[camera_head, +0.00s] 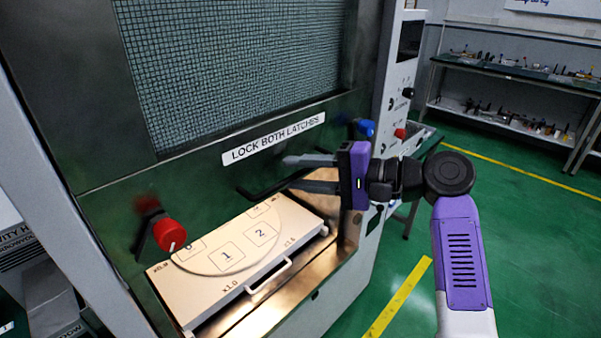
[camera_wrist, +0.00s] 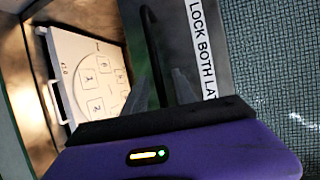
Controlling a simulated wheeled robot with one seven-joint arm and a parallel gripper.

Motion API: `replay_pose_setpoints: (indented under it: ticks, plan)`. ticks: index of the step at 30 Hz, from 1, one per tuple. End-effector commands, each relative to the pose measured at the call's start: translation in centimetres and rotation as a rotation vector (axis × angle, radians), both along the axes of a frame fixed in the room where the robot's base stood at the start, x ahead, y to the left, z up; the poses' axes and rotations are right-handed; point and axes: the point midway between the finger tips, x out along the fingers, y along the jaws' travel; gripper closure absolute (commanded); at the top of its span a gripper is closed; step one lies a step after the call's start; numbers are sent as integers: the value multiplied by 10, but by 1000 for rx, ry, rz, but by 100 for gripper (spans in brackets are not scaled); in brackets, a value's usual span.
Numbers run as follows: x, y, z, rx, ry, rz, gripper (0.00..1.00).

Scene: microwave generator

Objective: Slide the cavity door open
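The cavity door (camera_head: 95,130) is a dark metal panel with a meshed window and a "LOCK BOTH LATCHES" label (camera_head: 273,139). A dark bar handle (camera_head: 256,195) runs across its lower part; it also shows in the wrist view (camera_wrist: 149,40). My gripper (camera_head: 288,173) is open at the right part of the handle. In the wrist view, the bar runs down into the gap between my two fingers (camera_wrist: 160,88); I cannot tell whether they touch it. A red-knobbed latch (camera_head: 170,234) is at the door's lower left and a blue-knobbed one (camera_head: 364,127) at its right.
A pale tray (camera_head: 200,282) with numbered squares and a white front handle (camera_head: 270,277) lies below the door on a coppery surface (camera_head: 325,262). A control column (camera_head: 400,80) stands to the right. Green floor (camera_head: 535,240) is open at the right, before shelves (camera_head: 510,112).

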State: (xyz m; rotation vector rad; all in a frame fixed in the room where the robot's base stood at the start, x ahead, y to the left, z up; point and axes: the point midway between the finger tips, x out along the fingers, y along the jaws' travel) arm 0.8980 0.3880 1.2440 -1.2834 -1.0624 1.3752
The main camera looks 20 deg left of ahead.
Motion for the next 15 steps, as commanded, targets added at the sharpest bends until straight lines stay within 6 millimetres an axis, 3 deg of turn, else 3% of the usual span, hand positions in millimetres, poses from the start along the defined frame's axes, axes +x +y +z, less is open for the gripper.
replay_pose_setpoints:
  ticks: [5, 15]
  plan:
    - [0, -8, 0, 0, -1, -1, 68]
    - [1, -60, 9, 0, -1, -2, 68]
